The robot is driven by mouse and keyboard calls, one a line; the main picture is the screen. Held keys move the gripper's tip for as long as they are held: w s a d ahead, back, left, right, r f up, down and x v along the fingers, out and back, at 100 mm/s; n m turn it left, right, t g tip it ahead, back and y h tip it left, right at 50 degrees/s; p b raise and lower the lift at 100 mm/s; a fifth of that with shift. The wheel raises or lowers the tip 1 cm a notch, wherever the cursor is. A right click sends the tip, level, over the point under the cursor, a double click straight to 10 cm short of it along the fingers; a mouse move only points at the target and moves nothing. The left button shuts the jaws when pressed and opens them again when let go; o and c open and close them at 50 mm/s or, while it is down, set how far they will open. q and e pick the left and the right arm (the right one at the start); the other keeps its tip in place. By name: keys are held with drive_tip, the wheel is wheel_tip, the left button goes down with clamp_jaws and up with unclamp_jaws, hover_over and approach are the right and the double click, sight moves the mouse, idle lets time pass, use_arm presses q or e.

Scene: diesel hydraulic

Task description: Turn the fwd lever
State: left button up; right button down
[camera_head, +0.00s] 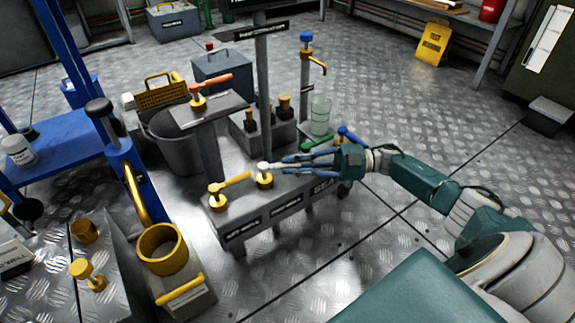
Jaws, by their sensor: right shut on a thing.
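A grey lever bench (250,225) with dark label plates stands in the middle of the floor. On its top are a yellow lever (235,181) at the left and a white-handled lever (264,168) on a yellow base. I cannot read clearly which plate says fwd. My right gripper (285,163) reaches in from the right with its blue fingers closed at the white handle, whose right part they hide. A green lever (318,145) and a blue lever (348,134) show behind my right gripper. My left gripper is not in view.
An orange-red lever (211,85) stands on a raised grey stand behind the bench. A clear cylinder (320,115) and a yellow-topped tap post (306,65) are behind my gripper. A yellow cup-shaped part (163,248) stands at left front. The floor at right is open.

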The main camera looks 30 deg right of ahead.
drive_tip(key=c, duration=1.7)
unclamp_jaws()
wheel_tip(320, 180, up, 10)
drive_tip(key=shift+f, duration=0.1)
